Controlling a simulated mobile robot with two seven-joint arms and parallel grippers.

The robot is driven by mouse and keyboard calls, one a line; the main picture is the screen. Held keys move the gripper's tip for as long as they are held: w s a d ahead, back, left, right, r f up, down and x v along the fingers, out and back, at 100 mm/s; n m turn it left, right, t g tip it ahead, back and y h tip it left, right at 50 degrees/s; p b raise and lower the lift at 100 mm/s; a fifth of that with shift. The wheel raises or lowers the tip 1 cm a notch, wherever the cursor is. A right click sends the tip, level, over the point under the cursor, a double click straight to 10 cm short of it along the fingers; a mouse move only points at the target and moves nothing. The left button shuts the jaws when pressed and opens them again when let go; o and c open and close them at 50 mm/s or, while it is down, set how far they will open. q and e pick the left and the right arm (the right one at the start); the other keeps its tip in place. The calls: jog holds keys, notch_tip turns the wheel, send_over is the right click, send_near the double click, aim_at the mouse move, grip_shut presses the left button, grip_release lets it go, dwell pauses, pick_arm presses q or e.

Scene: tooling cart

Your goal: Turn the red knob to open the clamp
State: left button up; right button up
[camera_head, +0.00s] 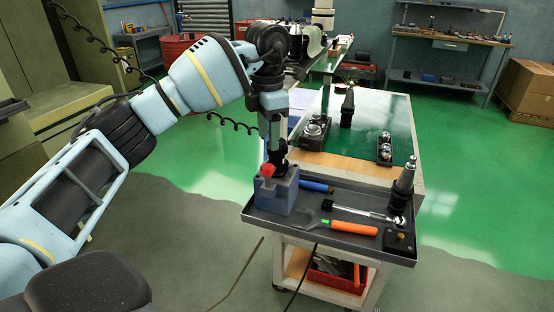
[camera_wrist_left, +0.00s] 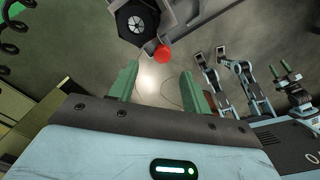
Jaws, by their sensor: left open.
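The red knob (camera_head: 268,170) sits on the grey-blue clamp block (camera_head: 277,196) at the tray's left end. A dark upright piece stands on the block behind the knob. My left gripper (camera_head: 270,137) points down above the clamp, partly merged with the dark piece. In the left wrist view, the red knob (camera_wrist_left: 163,54) lies just beyond the tips of the open left gripper (camera_wrist_left: 160,77), between their lines. Nothing is between the fingers. A dark hexagonal holder (camera_wrist_left: 137,22) is beside the knob. Small pale-blue parts with greenish prongs at the right may be my right gripper; its state is unclear.
On the dark tray (camera_head: 345,252) lie an orange-handled tool (camera_head: 354,228), a ratchet (camera_head: 365,214) and a blue-handled tool (camera_head: 316,186). A black tool holder (camera_head: 402,187) stands at the tray's right. The green cart top (camera_head: 370,120) behind has free room.

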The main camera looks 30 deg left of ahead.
aim_at(268, 166)
pick_arm(q)
jog(key=shift+s+f, duration=0.2)
jog(key=shift+s, duration=0.4)
notch_tip(268, 166, down, 6)
jog(key=shift+w, duration=0.15)
jog(key=shift+f, duration=0.6)
jog(key=c, duration=0.9)
jog(key=shift+c, duration=0.5)
pick_arm(e)
jog(key=shift+s+f, duration=0.1)
jog(key=shift+s, duration=0.9)
